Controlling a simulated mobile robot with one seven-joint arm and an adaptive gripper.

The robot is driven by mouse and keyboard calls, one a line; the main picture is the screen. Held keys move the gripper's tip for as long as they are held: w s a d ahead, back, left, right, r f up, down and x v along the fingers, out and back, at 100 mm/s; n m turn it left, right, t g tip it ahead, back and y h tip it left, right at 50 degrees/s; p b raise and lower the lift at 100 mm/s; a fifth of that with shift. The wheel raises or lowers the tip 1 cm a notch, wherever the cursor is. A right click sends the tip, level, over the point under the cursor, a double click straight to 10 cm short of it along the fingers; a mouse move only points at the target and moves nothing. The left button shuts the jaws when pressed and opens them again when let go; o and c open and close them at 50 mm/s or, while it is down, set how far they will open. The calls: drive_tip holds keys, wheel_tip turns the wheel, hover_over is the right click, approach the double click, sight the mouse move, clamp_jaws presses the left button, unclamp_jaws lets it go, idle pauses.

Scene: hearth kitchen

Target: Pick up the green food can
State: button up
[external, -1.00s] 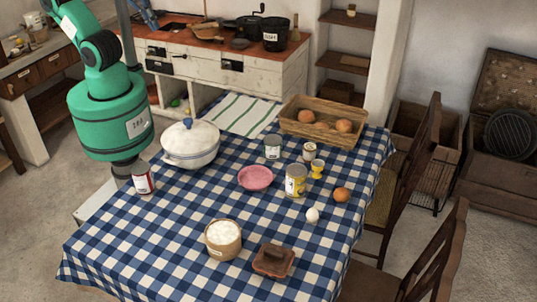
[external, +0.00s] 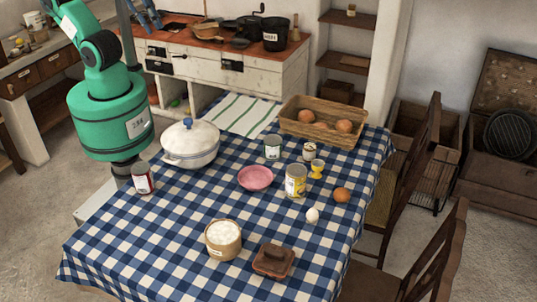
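A small can with a pale green and white label (external: 272,147) stands upright on the checked tablecloth, between the white lidded pot (external: 190,147) and the bread basket (external: 337,138). It looks like the green food can. My gripper (external: 150,22) shows small and bluish at the top edge, partly cut off, in front of the stove. It is well away from the can, up and to its left in the picture. Whether its fingers are open or shut is too small to tell.
A pink bowl (external: 255,178), yellow can (external: 296,180), small jar (external: 309,151) and yellow egg cup (external: 317,168) stand around the can. A red can (external: 143,177) stands near my arm. The striped cloth (external: 231,114) lies flat behind. The tablecloth's front left is clear.

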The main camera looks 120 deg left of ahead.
drive_tip(key=o, duration=1)
drive_tip(key=shift+w, duration=0.1)
drive_tip(key=w+a+f+m+g+p, duration=0.1)
drive_tip(key=w+a+f+g, duration=0.3)
drive_tip(key=w, duration=0.8)
drive_tip(key=w+a+f+t, duration=0.15)
drive_tip(key=w+f, duration=0.35)
drive_tip(key=w, duration=0.7)
drive_tip(key=w+a+f+g, duration=0.1)
drive_tip(key=w+a+f, duration=0.2)
drive_tip(key=f, duration=0.5)
drive_tip(key=w+a+f+m+g, duration=0.1)
drive_tip(key=w+a+f, duration=0.2)
drive_tip(key=w+f, duration=0.3)
drive_tip(key=w+a+f+g+p, duration=0.1)
drive_tip(key=w+a+f, duration=0.2)
drive_tip(key=f, duration=0.9)
drive_tip(key=shift+w+m, duration=0.3)
drive_tip(key=shift+w, duration=0.45)
